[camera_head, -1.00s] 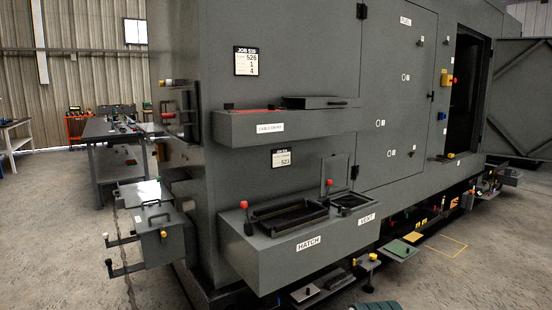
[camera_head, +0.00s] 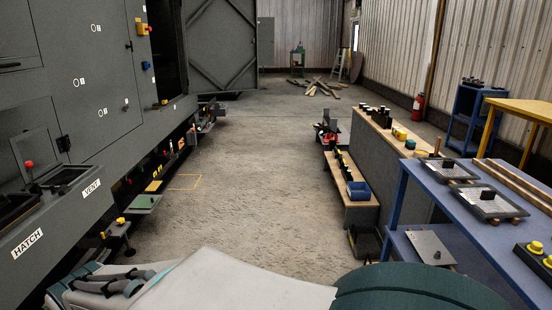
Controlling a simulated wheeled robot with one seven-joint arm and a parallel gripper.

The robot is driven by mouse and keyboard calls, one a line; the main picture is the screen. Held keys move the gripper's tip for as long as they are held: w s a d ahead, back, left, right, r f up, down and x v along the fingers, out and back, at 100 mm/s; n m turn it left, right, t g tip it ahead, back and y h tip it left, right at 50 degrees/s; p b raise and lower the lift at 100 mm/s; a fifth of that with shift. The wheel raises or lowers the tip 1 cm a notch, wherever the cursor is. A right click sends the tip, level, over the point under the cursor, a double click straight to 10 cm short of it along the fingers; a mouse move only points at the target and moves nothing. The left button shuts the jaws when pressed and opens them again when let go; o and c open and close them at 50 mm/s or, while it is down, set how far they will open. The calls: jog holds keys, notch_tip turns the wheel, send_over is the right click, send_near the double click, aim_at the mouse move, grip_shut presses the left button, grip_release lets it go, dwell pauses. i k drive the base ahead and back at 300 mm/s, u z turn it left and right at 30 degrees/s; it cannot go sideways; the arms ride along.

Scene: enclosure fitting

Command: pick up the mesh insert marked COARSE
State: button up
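Two flat mesh panels in dark frames, each with a black block handle, lie on the blue table at the right. One mesh insert (camera_head: 467,174) is farther back; the other mesh insert (camera_head: 497,208) is nearer. I cannot read a marking on either, so I cannot tell which is COARSE. I see nothing held.
A grey plate with a black knob (camera_head: 430,248) lies on the table's lower shelf. A box with yellow buttons (camera_head: 538,258) is at the right edge. A bench with small parts (camera_head: 385,123) stands behind. The grey enclosure (camera_head: 95,75) lines the left; the floor between is clear.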

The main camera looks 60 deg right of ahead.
aim_at(446, 168)
jog(key=u, duration=0.5)
jog(key=k, duration=0.6)
jog(key=z, duration=0.05)
jog(key=i, duration=0.7)
jog(key=z, duration=1.45)
jog(key=i, duration=0.85)
jog(key=z, duration=1.7)
jog(key=i, duration=0.85)
jog(key=z, duration=1.4)
jog(key=i, duration=0.6)
jog(key=z, duration=0.45)
